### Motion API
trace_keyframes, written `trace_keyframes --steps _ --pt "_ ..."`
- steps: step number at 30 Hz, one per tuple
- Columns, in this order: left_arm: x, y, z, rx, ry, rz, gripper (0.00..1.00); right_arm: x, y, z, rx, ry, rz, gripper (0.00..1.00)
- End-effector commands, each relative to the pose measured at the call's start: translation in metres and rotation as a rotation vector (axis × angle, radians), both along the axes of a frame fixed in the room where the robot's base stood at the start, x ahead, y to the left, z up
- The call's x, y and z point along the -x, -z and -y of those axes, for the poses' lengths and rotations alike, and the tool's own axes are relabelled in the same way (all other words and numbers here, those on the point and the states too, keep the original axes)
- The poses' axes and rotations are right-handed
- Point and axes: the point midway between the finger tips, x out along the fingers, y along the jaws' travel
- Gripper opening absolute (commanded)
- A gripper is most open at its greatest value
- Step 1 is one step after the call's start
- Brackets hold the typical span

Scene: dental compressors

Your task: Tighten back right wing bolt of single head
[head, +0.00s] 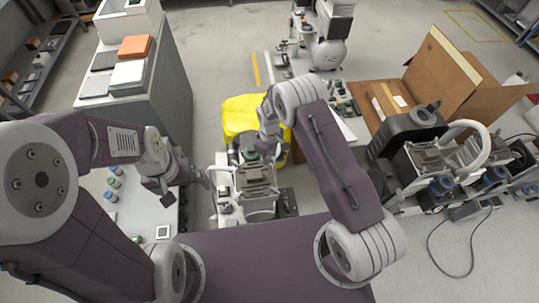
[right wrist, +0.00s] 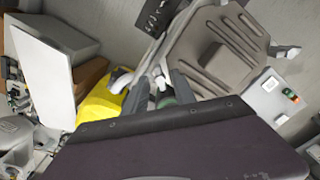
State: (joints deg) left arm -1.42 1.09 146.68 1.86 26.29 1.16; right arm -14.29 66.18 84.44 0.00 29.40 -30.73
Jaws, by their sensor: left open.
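The single head compressor (head: 256,182) stands on the floor in the middle of the head view, with a grey ribbed top plate and a light frame. The plate also shows in the right wrist view (right wrist: 215,55). My right gripper (head: 268,146) is over the far side of the compressor, pointing down. In the right wrist view, dark fingers stand either side of a small white part (right wrist: 160,84), with something green below. I cannot tell whether they touch it. The back right wing bolt cannot be made out clearly. My left gripper (head: 187,188) is open and empty, left of the compressor.
A yellow bin (head: 240,113) stands behind the compressor. A larger compressor (head: 437,160) and an open cardboard box (head: 440,75) are at the right. A grey cabinet (head: 140,85) and a white table with small jars (head: 130,210) are at the left.

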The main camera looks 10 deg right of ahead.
Motion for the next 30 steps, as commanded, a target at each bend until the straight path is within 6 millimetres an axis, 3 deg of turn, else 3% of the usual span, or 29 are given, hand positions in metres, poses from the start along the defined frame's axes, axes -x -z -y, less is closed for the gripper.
trace_keyframes --steps 9,13,23,30 --pt "0.0001 -0.0006 0.0000 0.000 0.000 0.000 1.00 -0.0001 0.0065 0.0000 0.000 0.000 0.001 0.32" --pt "0.0000 -0.0006 0.0000 0.000 0.000 0.000 1.00 -0.0001 0.0063 0.0001 -0.001 0.000 0.001 0.00" --pt "0.0000 0.0005 0.0000 0.000 0.000 0.000 1.00 0.0000 0.0065 0.0001 0.000 0.018 0.000 0.00" --pt "0.0000 0.0057 0.0000 0.000 0.000 0.000 1.00 0.0001 0.0074 0.0003 0.000 0.130 0.000 0.00"
